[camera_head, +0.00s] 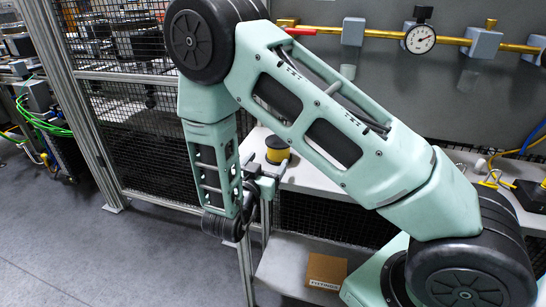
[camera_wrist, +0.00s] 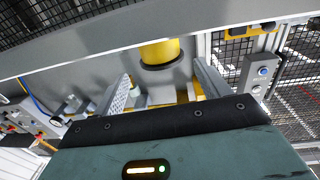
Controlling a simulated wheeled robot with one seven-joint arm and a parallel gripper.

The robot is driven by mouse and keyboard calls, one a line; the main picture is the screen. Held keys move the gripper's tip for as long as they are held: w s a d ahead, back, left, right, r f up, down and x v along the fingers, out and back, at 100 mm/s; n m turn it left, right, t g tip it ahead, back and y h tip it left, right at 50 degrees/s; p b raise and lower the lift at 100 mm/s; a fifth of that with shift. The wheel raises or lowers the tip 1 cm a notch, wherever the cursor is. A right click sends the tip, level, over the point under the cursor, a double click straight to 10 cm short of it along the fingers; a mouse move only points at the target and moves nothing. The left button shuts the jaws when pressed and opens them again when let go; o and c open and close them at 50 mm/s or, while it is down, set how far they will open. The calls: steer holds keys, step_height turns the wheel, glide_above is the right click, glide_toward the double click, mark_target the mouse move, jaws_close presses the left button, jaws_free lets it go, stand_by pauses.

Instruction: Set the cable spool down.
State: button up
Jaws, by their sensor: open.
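The cable spool, a yellow cylinder with black ends (camera_head: 277,150), stands upright on the pale bench top (camera_head: 316,176) in the head view. In the wrist view the spool (camera_wrist: 160,51) is at the upper middle, beyond the space between the fingers. My gripper (camera_head: 262,170) is at the bench's left end, close in front of the spool. In the wrist view my gripper (camera_wrist: 162,74) has its two fingers wide apart with nothing held between them. The spool looks clear of both fingers. Part of the spool's near side is hidden by the gripper in the head view.
A yellow pipe with a pressure gauge (camera_head: 420,39) runs along the grey back panel. A lower shelf (camera_head: 290,262) holds a cardboard box (camera_head: 326,271). A mesh fence (camera_head: 150,150) stands at left. Cables and a black box (camera_head: 530,196) lie at the bench's right end.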

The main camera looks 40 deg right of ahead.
steer(key=w+a+n+y, duration=0.1)
steer(key=a+n+y, duration=0.2)
steer(key=a+y, duration=0.85)
steer(key=s+a+r+n+g+y, duration=0.1)
steer(key=s+a+n+y, duration=0.2)
steer(key=a, duration=0.4)
steer(key=s+a+r+n+g+y, duration=0.1)
steer(key=s+a+n+y, duration=0.2)
steer(key=a, duration=0.3)
steer(key=s+a+r+n+g+y, duration=0.1)
steer(key=s+r+n+g, duration=0.15)
steer(key=s, duration=0.35)
steer(key=s+a+r+n+g+y, duration=0.1)
steer(key=s+n+g, duration=0.2)
steer(key=s, duration=0.4)
steer(key=s+d+r+n+g+h, duration=0.2)
steer(key=s+d+n+h, duration=0.2)
steer(key=s+d, duration=0.3)
steer(key=shift+s+g+b, duration=0.3)
steer(key=shift+s+g, duration=0.05)
steer(key=shift+s, duration=0.45)
